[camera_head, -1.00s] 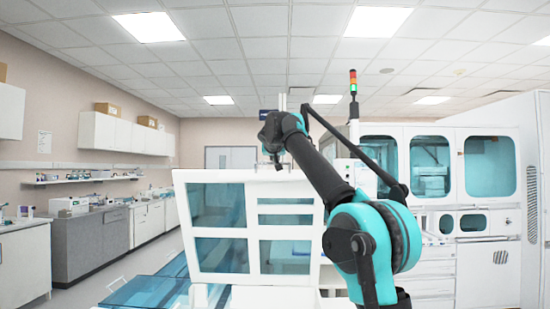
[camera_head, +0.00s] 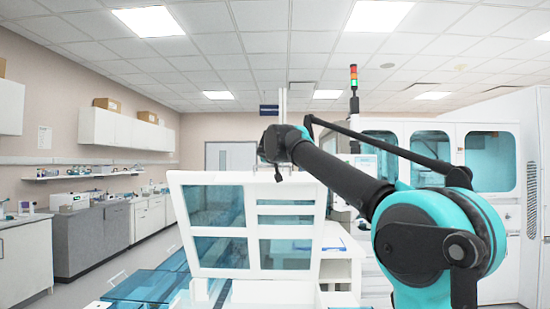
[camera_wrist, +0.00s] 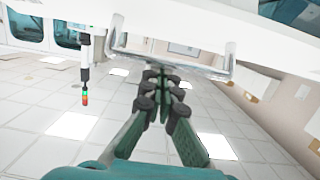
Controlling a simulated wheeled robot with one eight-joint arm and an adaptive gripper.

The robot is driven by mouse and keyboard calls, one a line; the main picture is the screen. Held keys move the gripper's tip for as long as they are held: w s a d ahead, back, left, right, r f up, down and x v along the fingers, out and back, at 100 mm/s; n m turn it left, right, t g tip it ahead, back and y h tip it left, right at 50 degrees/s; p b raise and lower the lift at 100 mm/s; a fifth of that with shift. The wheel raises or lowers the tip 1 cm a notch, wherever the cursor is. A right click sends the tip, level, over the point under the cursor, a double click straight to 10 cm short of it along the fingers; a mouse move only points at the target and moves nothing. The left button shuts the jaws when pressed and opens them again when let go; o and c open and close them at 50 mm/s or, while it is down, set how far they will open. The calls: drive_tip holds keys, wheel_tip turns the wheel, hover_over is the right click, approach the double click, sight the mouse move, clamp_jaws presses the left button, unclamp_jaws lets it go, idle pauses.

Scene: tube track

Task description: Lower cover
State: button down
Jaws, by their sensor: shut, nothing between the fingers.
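The cover (camera_head: 250,233) is a white framed panel with blue tinted windows. It stands raised and tilted over the machine in the head view. My gripper (camera_head: 278,174) is at its top edge, small and partly hidden by my wrist. In the wrist view my gripper (camera_wrist: 160,75) shows its dark fingers together, shut and empty. A pale bar handle (camera_wrist: 175,62) on the white panel edge (camera_wrist: 200,22) lies just beyond the fingertips. I cannot tell whether they touch it.
Blue transparent panels (camera_head: 150,285) lie low at the left front. A white bench (camera_head: 338,255) is right of the cover. A large white machine (camera_head: 500,150) fills the right side, with a signal light (camera_head: 353,80). The aisle on the left is clear.

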drive_tip(key=s+f, duration=2)
drive_tip(key=s, duration=0.2)
drive_tip(key=s+f, duration=0.3)
drive_tip(key=f, duration=0.6)
drive_tip(key=s+f, duration=0.4)
drive_tip(key=f, duration=0.5)
drive_tip(key=s+a+f, duration=0.1)
drive_tip(key=s+f, duration=0.2)
drive_tip(key=f, duration=0.5)
drive_tip(key=shift+s+f, duration=0.3)
drive_tip(key=shift+f, duration=0.1)
drive_tip(key=shift+a+r, duration=0.1)
